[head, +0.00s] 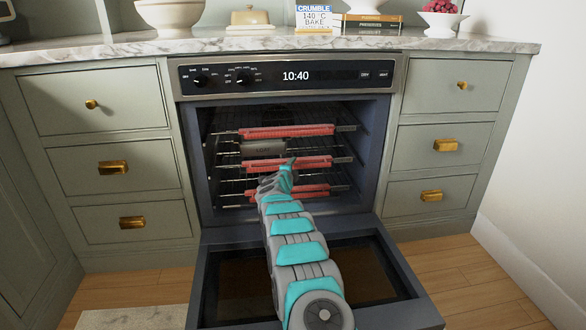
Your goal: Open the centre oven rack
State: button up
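The oven door (380,300) is folded down flat and the oven cavity is open. Inside are three wire racks with red front guards. The centre rack (312,162) has its red guard at middle height; the top rack (290,131) is above it and the bottom rack (318,190) below. My gripper (290,162) is at the front of the centre rack, in front of its red guard. It is small and partly hidden by my own arm, so I cannot tell whether its fingers are open or shut, or whether they touch the guard.
A grey box-like item (262,147) sits inside, between the top and centre guards. Drawers with brass handles (445,146) flank the oven. A marble countertop (250,42) with bowls and books runs above. Wooden floor (475,280) is clear at right.

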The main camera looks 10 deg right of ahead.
grip_shut()
dwell(1.2)
